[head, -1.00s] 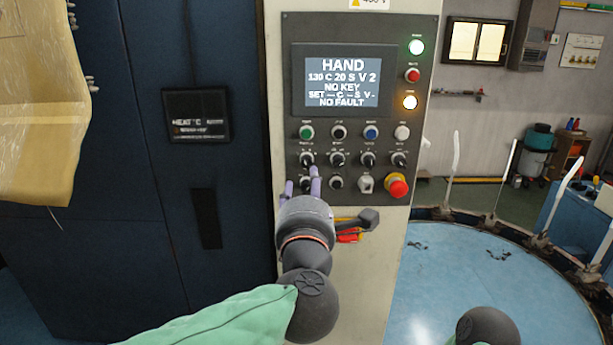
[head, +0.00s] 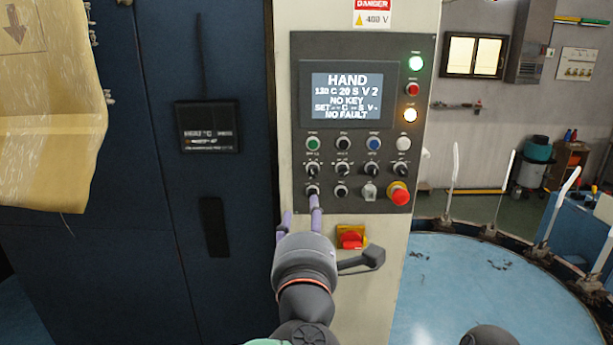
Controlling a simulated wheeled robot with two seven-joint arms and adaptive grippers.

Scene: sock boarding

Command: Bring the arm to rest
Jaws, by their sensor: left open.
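My left gripper (head: 300,218) is in front of the lower part of the control panel (head: 385,50). Its two purple fingers are spread apart with nothing between them. One fingertip overlaps the lower-left knob (head: 312,191) in the picture; I cannot tell whether it touches. The arm comes up from the bottom edge. My right gripper is not visible; only a dark rounded part of my right arm shows at the bottom right.
The panel's screen (head: 346,97) reads HAND, NO KEY, NO FAULT. A red emergency button (head: 398,195) and a red-yellow switch (head: 351,238) are close to the gripper. A blue round table (head: 450,290) with upright white forms is at right.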

